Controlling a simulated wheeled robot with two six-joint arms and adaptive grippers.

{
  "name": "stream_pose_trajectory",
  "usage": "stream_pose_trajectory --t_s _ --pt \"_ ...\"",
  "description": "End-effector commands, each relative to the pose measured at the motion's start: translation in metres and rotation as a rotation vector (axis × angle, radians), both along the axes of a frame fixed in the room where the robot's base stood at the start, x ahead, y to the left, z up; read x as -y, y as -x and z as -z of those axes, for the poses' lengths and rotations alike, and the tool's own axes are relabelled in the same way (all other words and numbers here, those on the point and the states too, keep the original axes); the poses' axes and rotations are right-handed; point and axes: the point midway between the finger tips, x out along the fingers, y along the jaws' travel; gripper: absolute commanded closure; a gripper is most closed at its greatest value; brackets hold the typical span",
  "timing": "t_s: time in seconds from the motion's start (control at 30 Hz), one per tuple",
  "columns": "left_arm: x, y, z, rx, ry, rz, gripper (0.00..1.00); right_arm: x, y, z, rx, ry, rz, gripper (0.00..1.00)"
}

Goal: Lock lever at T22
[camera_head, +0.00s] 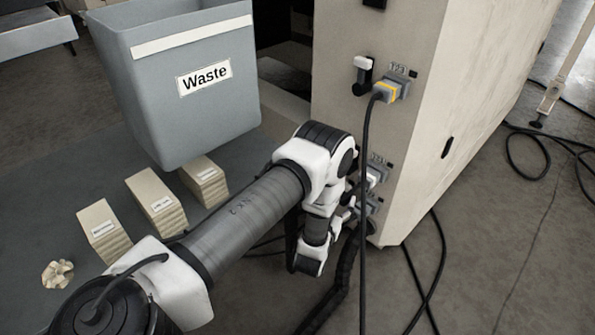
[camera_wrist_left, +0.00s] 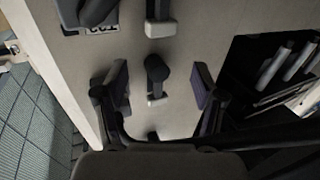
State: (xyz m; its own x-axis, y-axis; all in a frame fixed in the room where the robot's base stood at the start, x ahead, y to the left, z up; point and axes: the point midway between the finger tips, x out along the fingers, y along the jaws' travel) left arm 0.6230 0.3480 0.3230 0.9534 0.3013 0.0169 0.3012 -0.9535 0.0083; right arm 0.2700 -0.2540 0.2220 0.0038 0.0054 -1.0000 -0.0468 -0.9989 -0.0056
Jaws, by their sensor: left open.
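My left gripper (camera_wrist_left: 159,86) is open in the left wrist view. Its two dark fingers stand apart, one on either side of a black lever (camera_wrist_left: 155,72) with a pale tip, on the beige cabinet face. I cannot tell whether they touch it or which label it belongs to. A second similar lever (camera_wrist_left: 158,12) is at the top edge. A grey connector (camera_wrist_left: 78,14) with a small upside-down label is beside it. My right gripper is not in view.
A grey Waste bin (camera_head: 180,110) and stacked cards (camera_head: 156,205) are at left. Cables (camera_head: 440,250) lie on the floor.

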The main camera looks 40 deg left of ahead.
Motion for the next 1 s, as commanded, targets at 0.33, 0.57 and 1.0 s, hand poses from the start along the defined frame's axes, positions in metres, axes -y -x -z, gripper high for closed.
stream_pose_trajectory --t_s 0.33,0.57,1.0 --pt "0.037 0.064 0.015 -0.402 0.090 0.086 0.31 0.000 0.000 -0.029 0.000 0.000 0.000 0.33" --pt "0.053 0.114 0.036 -0.643 0.136 0.121 0.31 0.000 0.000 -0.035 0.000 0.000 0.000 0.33" --pt "0.075 0.214 0.063 -1.049 0.205 0.170 0.31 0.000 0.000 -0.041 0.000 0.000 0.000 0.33"
